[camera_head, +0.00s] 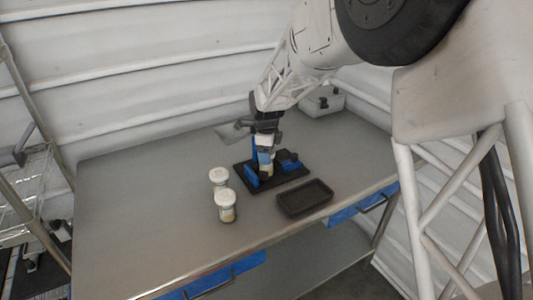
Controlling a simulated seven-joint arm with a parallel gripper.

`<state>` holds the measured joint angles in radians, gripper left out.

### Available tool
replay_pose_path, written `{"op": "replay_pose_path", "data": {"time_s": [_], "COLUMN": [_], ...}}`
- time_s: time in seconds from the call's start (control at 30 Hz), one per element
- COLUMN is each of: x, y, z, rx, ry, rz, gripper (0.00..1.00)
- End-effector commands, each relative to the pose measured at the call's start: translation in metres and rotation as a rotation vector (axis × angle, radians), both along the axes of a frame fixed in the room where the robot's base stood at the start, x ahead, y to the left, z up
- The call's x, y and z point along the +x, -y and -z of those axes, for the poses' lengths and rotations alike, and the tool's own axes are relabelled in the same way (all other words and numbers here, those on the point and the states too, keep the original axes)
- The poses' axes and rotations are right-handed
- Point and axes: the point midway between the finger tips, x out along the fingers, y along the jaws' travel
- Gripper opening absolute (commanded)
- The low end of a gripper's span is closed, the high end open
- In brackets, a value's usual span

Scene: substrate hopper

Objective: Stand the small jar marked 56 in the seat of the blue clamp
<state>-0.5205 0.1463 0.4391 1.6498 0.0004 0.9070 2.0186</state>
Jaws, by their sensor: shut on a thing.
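My gripper (264,145) points down over the clamp and is shut on a small jar (266,169). Only part of this jar shows, and its marking cannot be read. The blue clamp (252,176) has blue jaws on a black base plate (268,185) and stands on the table. The held jar is at the clamp, between its blue parts. Whether it touches the seat is hidden by the gripper and the clamp. Two other small jars with white lids stand upright left of the clamp, a rear jar (219,179) and a front jar (226,206). Their markings are too small to read.
A black, empty-looking tray (304,197) lies right of the clamp near the front edge. A grey case (323,101) stands at the back right. The left of the metal table (130,205) is clear. A wire rack (27,190) stands beyond its left end.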

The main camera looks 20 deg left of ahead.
Motion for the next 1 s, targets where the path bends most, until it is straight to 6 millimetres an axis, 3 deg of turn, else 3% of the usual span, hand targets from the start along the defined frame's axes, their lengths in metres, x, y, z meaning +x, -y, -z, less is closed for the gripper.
{"op": "replay_pose_path", "data": {"time_s": [0.77,0.8,1.0], "x": [0.0001,0.0001,0.0001], "y": [0.0,0.0,0.0], "z": [0.0057,0.0058,0.0058], "rx": [0.0,0.0,0.0], "ry": [0.0,0.0,0.0], "rz": [0.0,0.0,0.0], "gripper": [0.45,0.65,0.92]}}
